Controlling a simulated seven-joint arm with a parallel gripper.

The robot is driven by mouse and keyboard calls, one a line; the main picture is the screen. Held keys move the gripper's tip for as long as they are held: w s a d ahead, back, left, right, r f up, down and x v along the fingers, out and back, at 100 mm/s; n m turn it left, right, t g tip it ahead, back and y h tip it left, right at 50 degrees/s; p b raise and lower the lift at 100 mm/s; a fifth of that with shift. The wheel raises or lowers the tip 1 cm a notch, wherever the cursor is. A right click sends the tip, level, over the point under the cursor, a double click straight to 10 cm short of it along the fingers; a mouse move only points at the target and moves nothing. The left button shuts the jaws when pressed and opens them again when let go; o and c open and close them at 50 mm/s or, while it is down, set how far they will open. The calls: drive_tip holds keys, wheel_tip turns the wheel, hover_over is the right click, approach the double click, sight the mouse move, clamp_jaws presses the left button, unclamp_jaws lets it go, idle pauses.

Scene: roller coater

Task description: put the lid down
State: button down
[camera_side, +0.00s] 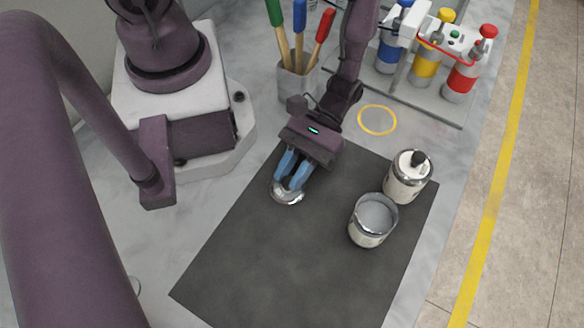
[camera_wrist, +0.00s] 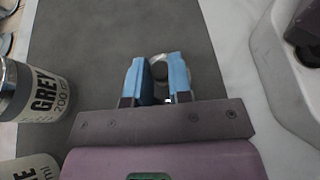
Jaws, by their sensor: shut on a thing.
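My gripper (camera_side: 291,184) has blue fingers pointing down at the dark mat (camera_side: 300,265). It is shut on a silver round lid (camera_side: 287,197), low over the mat's left part; I cannot tell whether the lid touches the mat. In the wrist view the lid (camera_wrist: 183,72) shows partly between and behind the fingers (camera_wrist: 158,75), which hide much of it. An open metal can (camera_side: 372,222) stands upright on the mat to the right, with pale grey content. A can labelled GREY (camera_wrist: 42,92) shows at the left of the wrist view.
A closed can with a black knob (camera_side: 408,177) stands behind the open can. A cup of brushes (camera_side: 296,82) and a rack with blue, yellow and red bottles (camera_side: 427,68) are at the back. A yellow ring (camera_side: 377,120) marks the bench. The mat's front is clear.

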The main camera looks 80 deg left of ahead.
drive_tip(key=c, duration=1)
unclamp_jaws()
drive_tip(key=shift+c, duration=0.2)
drive_tip(key=shift+w+r, duration=0.1)
drive_tip(key=shift+r, duration=0.1)
drive_tip(key=v, duration=1.2)
